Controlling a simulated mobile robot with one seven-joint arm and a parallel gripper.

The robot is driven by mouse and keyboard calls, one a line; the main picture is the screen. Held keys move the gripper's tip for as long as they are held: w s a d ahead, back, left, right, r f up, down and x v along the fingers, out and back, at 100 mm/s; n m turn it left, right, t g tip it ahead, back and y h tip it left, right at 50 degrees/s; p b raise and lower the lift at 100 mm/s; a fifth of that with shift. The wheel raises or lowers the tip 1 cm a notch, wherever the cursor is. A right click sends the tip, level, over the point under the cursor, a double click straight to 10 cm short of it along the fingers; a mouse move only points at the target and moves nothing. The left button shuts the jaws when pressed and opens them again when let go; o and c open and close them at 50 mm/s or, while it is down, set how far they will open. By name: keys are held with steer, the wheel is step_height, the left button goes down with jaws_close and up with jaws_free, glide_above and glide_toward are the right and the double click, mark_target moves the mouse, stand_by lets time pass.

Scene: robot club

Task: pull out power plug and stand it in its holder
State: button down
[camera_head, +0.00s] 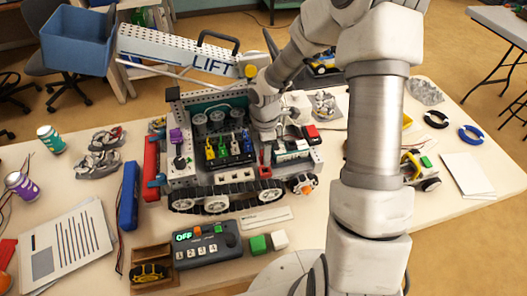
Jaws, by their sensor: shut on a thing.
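My gripper (268,136) points down into the right half of the tracked robot's deck, beside a white-topped battery box (290,150). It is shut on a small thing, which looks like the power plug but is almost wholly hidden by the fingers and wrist. A small upright red frame (265,170) stands on the deck's front edge, just below the gripper; I cannot tell for sure whether it is the holder. The tracked robot (215,190) stands on the table, with a row of coloured connectors (228,147) to the left of my gripper.
The LIFT boom (185,50) rises behind the robot. My arm covers much of the right side. Papers (68,245) lie at left.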

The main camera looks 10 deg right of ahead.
steer(key=shift+f+b, duration=1.05)
steer(key=shift+f, duration=0.1)
steer(key=shift+r, duration=0.1)
steer(key=shift+f, duration=1.05)
stand_by(1.3)
steer(key=shift+c, duration=2)
jaws_free()
steer(key=shift+r, duration=0.15)
steer(key=shift+r+p, duration=3.05)
steer(key=shift+r, duration=0.35)
